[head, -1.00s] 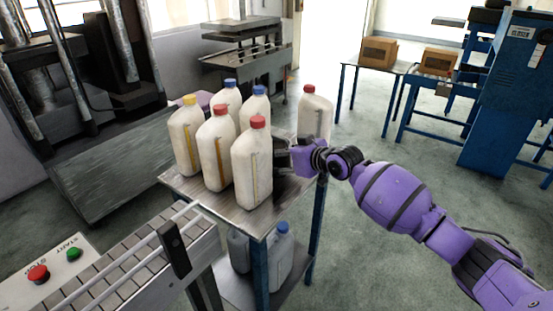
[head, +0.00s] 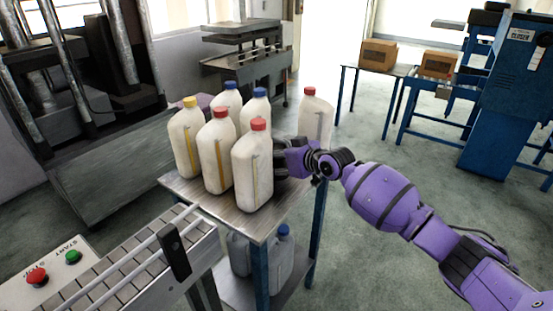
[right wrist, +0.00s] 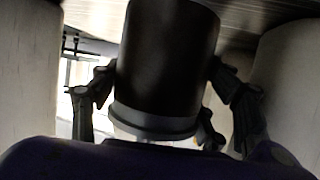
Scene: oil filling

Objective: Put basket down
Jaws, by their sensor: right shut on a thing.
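No clear basket shows in the head view. My right gripper (head: 280,161) is low over the metal table (head: 215,192), right behind the front red-capped bottle (head: 252,168), which partly hides its tips. In the right wrist view a dark, smooth cylindrical thing with a rim (right wrist: 165,65) lies between the dark fingers of my right gripper (right wrist: 160,95), and the gripper is shut on it. I cannot tell whether its base touches the table. My left gripper is not in view.
Several white bottles stand on the table left of my right gripper, and a red-capped bottle (head: 315,118) stands behind it. A roller conveyor (head: 130,265) with start and stop buttons is at front left. More bottles (head: 280,255) stand on the lower shelf.

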